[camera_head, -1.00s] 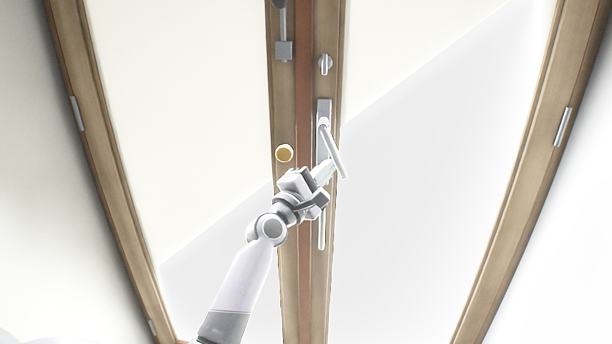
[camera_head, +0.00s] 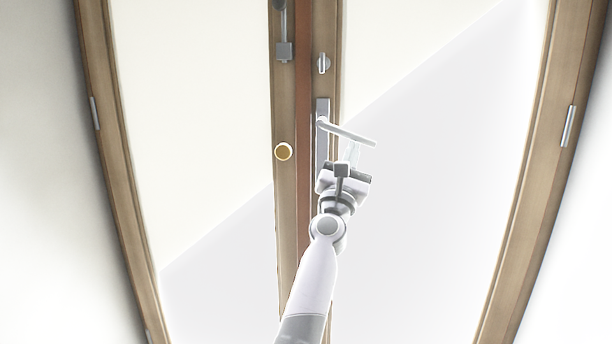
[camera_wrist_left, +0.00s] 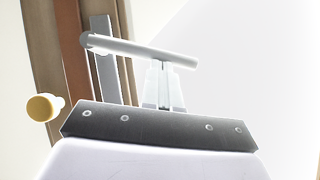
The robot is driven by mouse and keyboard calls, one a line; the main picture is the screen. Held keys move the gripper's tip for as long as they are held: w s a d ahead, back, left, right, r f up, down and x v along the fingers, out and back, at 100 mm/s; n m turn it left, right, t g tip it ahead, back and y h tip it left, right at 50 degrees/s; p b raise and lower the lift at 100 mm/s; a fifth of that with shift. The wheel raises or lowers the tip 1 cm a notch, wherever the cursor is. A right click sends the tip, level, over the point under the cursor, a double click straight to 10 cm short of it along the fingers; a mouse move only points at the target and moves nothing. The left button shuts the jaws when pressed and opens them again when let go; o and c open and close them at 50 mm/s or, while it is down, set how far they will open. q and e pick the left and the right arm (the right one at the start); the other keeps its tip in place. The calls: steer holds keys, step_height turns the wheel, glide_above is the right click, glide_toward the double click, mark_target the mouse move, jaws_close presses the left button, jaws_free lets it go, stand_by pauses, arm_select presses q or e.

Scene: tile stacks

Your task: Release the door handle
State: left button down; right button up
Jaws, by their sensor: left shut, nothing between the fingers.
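The door handle (camera_head: 350,133) is a grey lever on a tall plate, in the middle of the head view. It points right and tilts slightly down. It also crosses the top of the left wrist view (camera_wrist_left: 145,50). My left gripper (camera_head: 353,152) is just below the lever's outer half, with its fingers shut and nothing between them. In the left wrist view the fingertips (camera_wrist_left: 162,68) reach up to the lever's underside. I cannot tell whether they touch it. The lever is not held. My right gripper is not in view.
A lock turn (camera_head: 323,63) is above the handle, and a grey bolt (camera_head: 284,50) is at upper left. Both pale door leaves look closed in the wooden frame (camera_head: 541,140). The space right of the handle is clear.

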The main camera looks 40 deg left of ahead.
arm_select(q)
steer(key=n+y, duration=0.1)
steer(key=r+n+y, duration=0.1)
steer(key=n, duration=0.1)
steer(key=d+n+g+y, duration=0.1)
steer(key=shift+w+r+n+b, duration=0.3)
steer(key=shift+r+b, duration=0.1)
steer(key=shift+r, duration=0.4)
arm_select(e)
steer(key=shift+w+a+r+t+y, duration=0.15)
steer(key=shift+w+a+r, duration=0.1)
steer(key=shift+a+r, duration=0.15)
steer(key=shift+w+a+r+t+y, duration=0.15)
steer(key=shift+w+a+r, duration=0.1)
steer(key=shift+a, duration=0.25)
arm_select(q)
steer(key=shift+d+r, duration=0.1)
